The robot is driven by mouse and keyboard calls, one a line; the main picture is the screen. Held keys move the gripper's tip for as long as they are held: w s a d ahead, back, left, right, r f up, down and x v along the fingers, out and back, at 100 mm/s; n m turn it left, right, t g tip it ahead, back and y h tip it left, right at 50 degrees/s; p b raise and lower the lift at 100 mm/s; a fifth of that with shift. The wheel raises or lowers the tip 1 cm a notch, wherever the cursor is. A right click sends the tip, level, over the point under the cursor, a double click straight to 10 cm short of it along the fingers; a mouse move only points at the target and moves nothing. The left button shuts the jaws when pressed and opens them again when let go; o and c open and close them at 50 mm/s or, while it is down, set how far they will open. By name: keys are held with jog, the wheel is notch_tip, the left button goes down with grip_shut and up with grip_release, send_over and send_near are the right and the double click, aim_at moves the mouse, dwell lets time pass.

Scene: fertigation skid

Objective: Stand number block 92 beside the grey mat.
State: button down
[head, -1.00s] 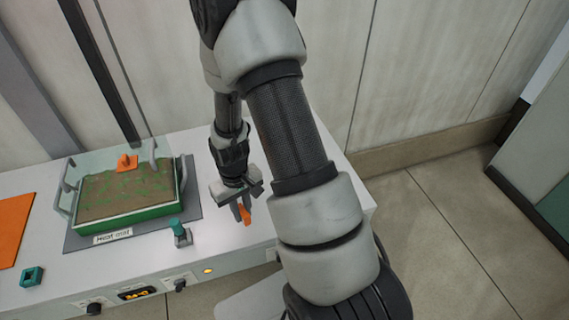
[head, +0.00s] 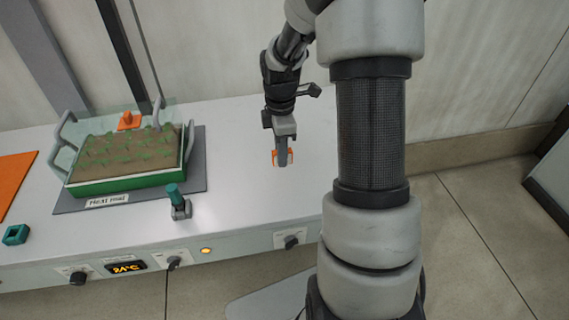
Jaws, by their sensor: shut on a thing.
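My gripper (head: 282,158) points down over the bare right part of the white bench. It is shut on an orange block (head: 290,156), which shows on both sides of the fingers. Any number on the block is hidden or too small to read. I cannot tell whether the block touches the bench top. A green tray (head: 125,186) of soil and seedlings stands on the mat.
An orange sheet (head: 14,180) and a teal block (head: 16,235) lie at the left. An orange piece (head: 130,121) shows at the tray's back. Knobs and a display (head: 126,267) line the front panel.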

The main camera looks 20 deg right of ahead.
aim_at(281, 175)
jog(key=shift+f+b, duration=0.4)
jog(key=shift+f, duration=1.95)
jog(key=shift+f, duration=0.15)
jog(key=c, duration=1.7)
grip_release()
jog(key=shift+o, duration=0.2)
notch_tip(281, 175, up, 12)
jog(key=shift+r+p, duration=0.2)
jog(key=shift+p, duration=0.9)
